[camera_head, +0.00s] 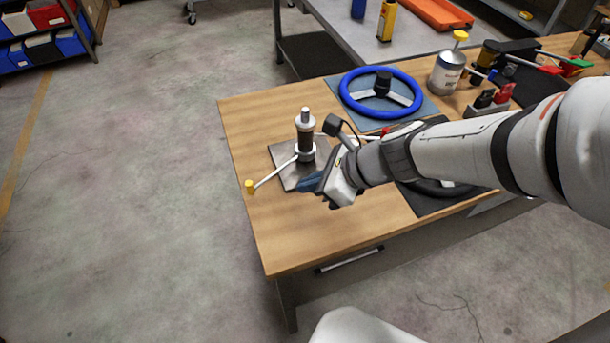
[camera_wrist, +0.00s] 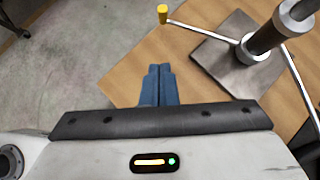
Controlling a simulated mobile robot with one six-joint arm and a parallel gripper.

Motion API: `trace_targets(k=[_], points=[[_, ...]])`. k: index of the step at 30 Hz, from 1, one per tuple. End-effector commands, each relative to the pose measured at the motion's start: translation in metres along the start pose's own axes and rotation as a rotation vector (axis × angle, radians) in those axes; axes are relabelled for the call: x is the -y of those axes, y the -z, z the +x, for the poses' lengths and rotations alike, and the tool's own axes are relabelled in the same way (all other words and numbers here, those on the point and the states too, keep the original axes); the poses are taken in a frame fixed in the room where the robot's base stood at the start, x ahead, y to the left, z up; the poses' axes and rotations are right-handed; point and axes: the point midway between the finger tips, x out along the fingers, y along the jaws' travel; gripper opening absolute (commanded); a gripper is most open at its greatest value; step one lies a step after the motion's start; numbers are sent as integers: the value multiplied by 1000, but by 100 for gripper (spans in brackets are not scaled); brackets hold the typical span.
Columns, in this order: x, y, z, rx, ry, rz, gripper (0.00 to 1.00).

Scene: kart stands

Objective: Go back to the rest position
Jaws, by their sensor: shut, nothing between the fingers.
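My gripper (camera_head: 311,184) is over the left part of the wooden workbench (camera_head: 250,125), beside the post stand. In the wrist view its blue fingers (camera_wrist: 158,85) are together with nothing between them. The post stand has a dark upright post (camera_head: 305,135) on a grey metal plate (camera_head: 285,153). A thin rod with a yellow knob (camera_head: 250,186) reaches out from it to the left. The plate (camera_wrist: 240,62) and the yellow knob (camera_wrist: 162,13) also show in the wrist view. My arm hides part of the plate's right side.
A blue steering wheel (camera_head: 382,72) lies on a mat behind my arm. A dark wheel (camera_head: 440,187) is partly hidden under my arm. A grey can (camera_head: 446,73) and several tools stand at the right. The bench's front left corner is clear, and open floor (camera_head: 130,190) lies left.

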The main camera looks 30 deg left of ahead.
Motion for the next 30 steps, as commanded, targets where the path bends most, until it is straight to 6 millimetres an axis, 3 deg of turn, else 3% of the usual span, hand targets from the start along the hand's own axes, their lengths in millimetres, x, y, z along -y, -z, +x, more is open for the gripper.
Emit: trace_targets(k=[17, 20, 23, 30], points=[[0, 0, 1, -1, -1, -1, 0], [6, 13, -22, -36, 21, -139, 0], [11, 38, -57, -116, 38, -375, 0], [8, 124, -163, -469, -43, -1004, 0]])
